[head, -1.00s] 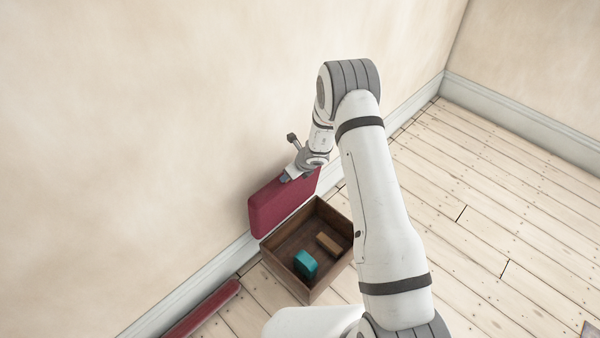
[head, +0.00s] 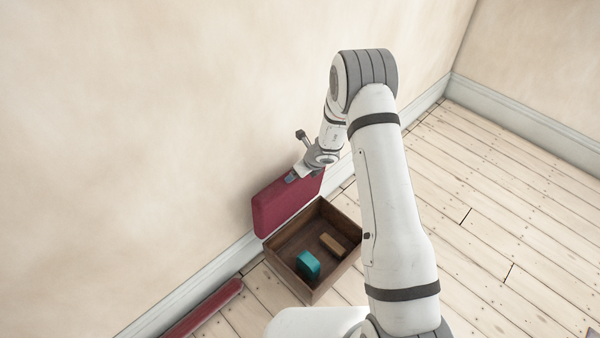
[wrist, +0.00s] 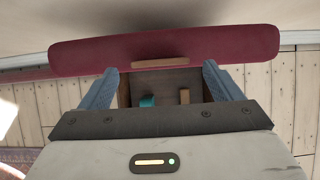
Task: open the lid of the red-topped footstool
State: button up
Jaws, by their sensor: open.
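The footstool (head: 335,279) is a dark brown wooden box on the floor by the wall. Its red lid (head: 284,205) stands raised, roughly upright along the wall side, so the inside shows. A teal object (head: 307,265) and a small brown block (head: 333,244) lie inside. My gripper (head: 292,177) is at the upper part of the lid. In the wrist view the lid (wrist: 220,46) spans the picture beyond my open gripper (wrist: 162,82), with a tan strip (wrist: 160,63) on it. The two fingers are wide apart with nothing between them. Whether they touch the lid cannot be told.
A long red item (head: 205,308) lies along the wall's foot at the lower left. The wall (head: 150,130) is close behind the lid. The plank floor (head: 500,190) to the right is clear.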

jog(key=shift+v, duration=2.15)
jog(key=s+r+n+p, duration=0.1)
jog(key=s+r+n, duration=0.35)
jog(key=r, duration=0.45)
jog(key=s+r+n+g+y+p, duration=0.1)
jog(key=s+r+n, duration=0.2)
jog(key=r+n, duration=0.35)
jog(key=s+r+n+p, duration=0.1)
jog(key=s+r+n, duration=0.2)
jog(key=r, duration=0.8)
jog(key=s+d+r+n+h+p, duration=0.1)
jog(key=s+d+r+n, duration=0.3)
jog(key=s, duration=0.3)
jog(key=s+d+r+n+h+p, duration=0.1)
jog(key=s+d+r+n+h, duration=0.1)
jog(key=s, duration=0.6)
jog(key=s+d+r+n+h+p, duration=0.1)
jog(key=s+d+r+n+h, duration=0.1)
jog(key=s+d+r+n, duration=0.3)
jog(key=s+d+n, duration=0.1)
jog(key=s+n, duration=0.1)
jog(key=s, duration=0.1)
jog(key=shift+d+r+g, duration=0.35)
jog(key=shift+d+g, duration=0.05)
